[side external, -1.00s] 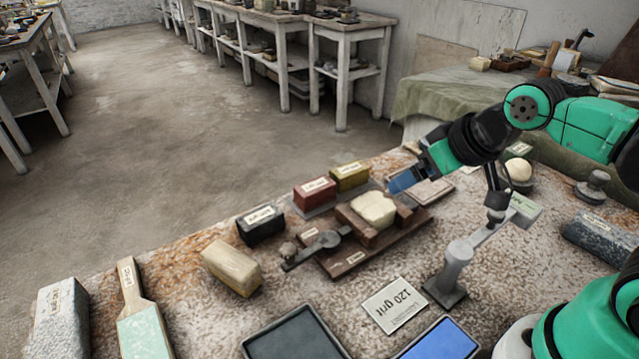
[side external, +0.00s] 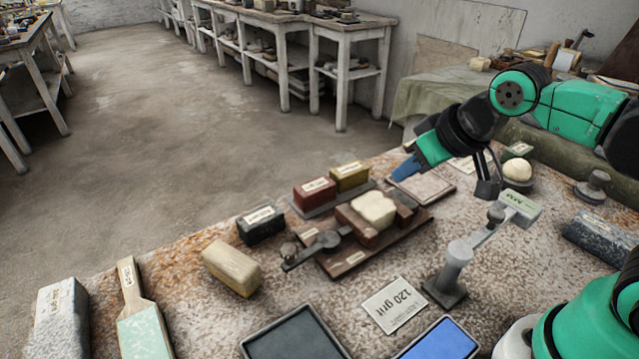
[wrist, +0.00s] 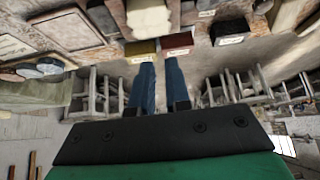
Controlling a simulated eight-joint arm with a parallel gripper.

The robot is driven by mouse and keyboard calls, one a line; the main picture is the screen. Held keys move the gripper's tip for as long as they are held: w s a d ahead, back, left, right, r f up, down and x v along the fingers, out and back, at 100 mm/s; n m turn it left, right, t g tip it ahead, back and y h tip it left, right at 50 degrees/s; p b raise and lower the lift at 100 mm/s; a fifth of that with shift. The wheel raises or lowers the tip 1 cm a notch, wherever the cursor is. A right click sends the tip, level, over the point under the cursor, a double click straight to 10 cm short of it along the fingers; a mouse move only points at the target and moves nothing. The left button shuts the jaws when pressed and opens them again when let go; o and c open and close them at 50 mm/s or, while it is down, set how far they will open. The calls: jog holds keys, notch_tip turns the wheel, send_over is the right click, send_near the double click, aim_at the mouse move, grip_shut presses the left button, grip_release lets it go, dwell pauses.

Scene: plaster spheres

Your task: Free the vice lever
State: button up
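The wooden vice (side external: 345,263) sits mid-bench with a pale plaster piece (side external: 376,208) between its brown jaws. Its dark grey lever (side external: 312,250) points left and ends in a round knob. A cream block (side external: 231,267) lies just left of the knob; I cannot tell whether they touch. My gripper (side external: 400,172) is above the bench, behind and right of the vice, away from the lever. In the wrist view its two blue fingers (wrist: 160,65) are apart with nothing between them. The plaster piece also shows there (wrist: 148,18); the lever is not clear in that view.
Behind the vice stand a red block (side external: 314,191) and a yellow block (side external: 350,176); a black block (side external: 261,225) is left of them. A grey metal stand (side external: 455,265) rises right of the vice. A 120 grit sheet (side external: 395,304) lies in front.

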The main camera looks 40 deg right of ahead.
jog(key=shift+n+g+y, duration=0.4)
jog(key=shift+n+g, duration=0.3)
jog(key=shift+g, duration=0.1)
jog(key=w+a, duration=0.1)
jog(key=a, duration=0.1)
jog(key=w+a+r, duration=0.1)
jog(key=w+a, duration=0.1)
jog(key=a, duration=0.1)
jog(key=w+a+r, duration=0.1)
jog(key=w+a, duration=0.1)
jog(key=a, duration=0.1)
jog(key=shift+w, duration=0.15)
grip_shut()
jog(key=n+g, duration=0.1)
send_over(311, 246)
jog(key=w+a, duration=0.2)
jog(key=a, duration=0.3)
jog(key=shift+s+f, duration=0.2)
jog(key=shift+f, duration=0.5)
jog(key=x, duration=0.9)
jog(key=shift+f, duration=0.3)
jog(key=shift+s+f, duration=0.15)
jog(key=shift+f, duration=0.15)
jog(key=shift+s+d+f, duration=0.1)
jog(key=shift+s+d, duration=0.1)
jog(key=shift+s, duration=0.65)
jog(key=shift+s+d+f, duration=0.1)
jog(key=shift+s+d, duration=0.1)
jog(key=shift+s, duration=0.65)
